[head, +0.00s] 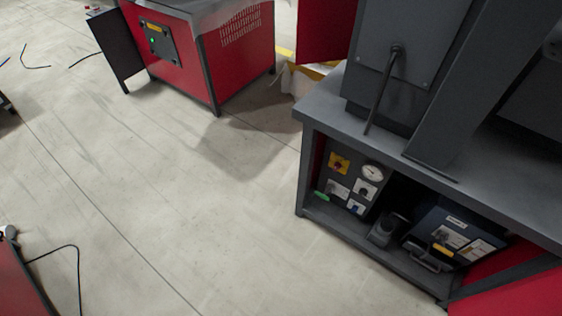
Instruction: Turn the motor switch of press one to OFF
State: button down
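A yellow plate with a red rotary knob (339,163) sits at the upper left of a dark control panel (354,180) under the grey press bench (318,104) on the right. This looks like a motor switch, but its position and any lettering are too small to read. A round white gauge (373,172) is to its right, and white-labelled parts are below it. No label shows which press this is. My gripper is not in view.
A grey press frame with a dark lever (381,90) stands on the bench. A blue-grey unit (455,237) sits on its lower shelf. A red cabinet (174,58) stands at the back. Cables (78,270) lie at the left. Open concrete floor (180,190) lies between.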

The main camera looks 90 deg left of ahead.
aim_at(336, 165)
jog(key=u, duration=3.2)
jog(key=k, duration=1.15)
jog(key=z, duration=1)
jog(key=i, duration=1)
jog(key=u, duration=0.25)
